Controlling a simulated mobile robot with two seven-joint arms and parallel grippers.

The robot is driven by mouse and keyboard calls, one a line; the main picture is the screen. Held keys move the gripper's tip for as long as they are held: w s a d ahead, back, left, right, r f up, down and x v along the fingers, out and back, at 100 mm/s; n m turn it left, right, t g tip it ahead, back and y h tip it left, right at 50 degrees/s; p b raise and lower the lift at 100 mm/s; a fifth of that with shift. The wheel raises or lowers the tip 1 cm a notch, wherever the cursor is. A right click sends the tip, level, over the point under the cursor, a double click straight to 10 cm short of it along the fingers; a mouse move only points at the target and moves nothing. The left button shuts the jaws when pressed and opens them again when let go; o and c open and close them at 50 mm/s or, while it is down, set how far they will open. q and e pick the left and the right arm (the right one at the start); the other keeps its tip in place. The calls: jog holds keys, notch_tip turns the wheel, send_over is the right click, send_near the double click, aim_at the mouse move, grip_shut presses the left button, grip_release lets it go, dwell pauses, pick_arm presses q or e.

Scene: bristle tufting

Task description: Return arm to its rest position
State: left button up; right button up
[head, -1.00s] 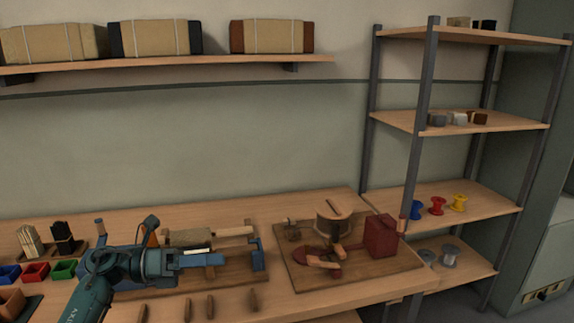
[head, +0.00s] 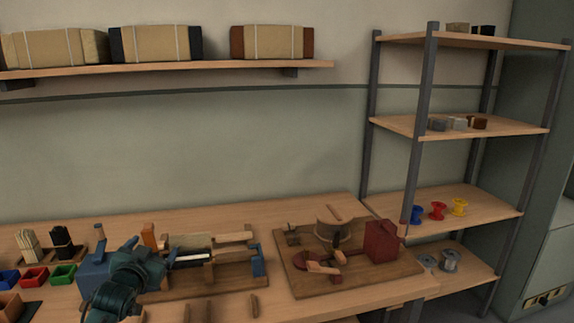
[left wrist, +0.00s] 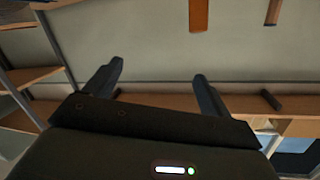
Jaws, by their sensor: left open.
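My left arm (head: 125,282) is teal and reaches in from the lower left over the workbench in the head view. Its gripper end (head: 168,257) is foreshortened and lies in front of the wooden fixture (head: 215,276), so the fingers are hard to make out there. In the left wrist view my left gripper (left wrist: 157,82) shows two dark fingers spread wide with nothing between them. The pale wall and wooden shelf boards show beyond them. My right gripper is in neither view.
The fixture has blue ends and a pale roller. Right of it stands a board (head: 345,283) with a red block (head: 382,241). Small coloured bins (head: 34,276) and bristle bundles (head: 62,241) sit at the left. A metal rack (head: 417,150) stands at the right; a wall shelf (head: 200,69) holds packages.

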pick_arm(q)
jog(key=s+d+f+g+h, duration=0.2)
jog(key=s+d+f, duration=0.5)
jog(key=s+f, duration=0.3)
jog(key=s+d+f+g+h, duration=0.1)
jog(key=s+d+f, duration=0.2)
jog(key=s, duration=0.6)
jog(key=s+d+f+g, duration=0.1)
jog(key=s+d+f, duration=0.3)
jog(key=s, duration=0.4)
jog(key=s+d+f+g+h, duration=0.1)
jog(key=s+d+f, duration=0.2)
jog(key=s, duration=0.6)
jog(key=shift+s+d+f+g+h, duration=0.3)
jog(key=shift+s+d+g, duration=0.1)
jog(key=shift+d, duration=0.35)
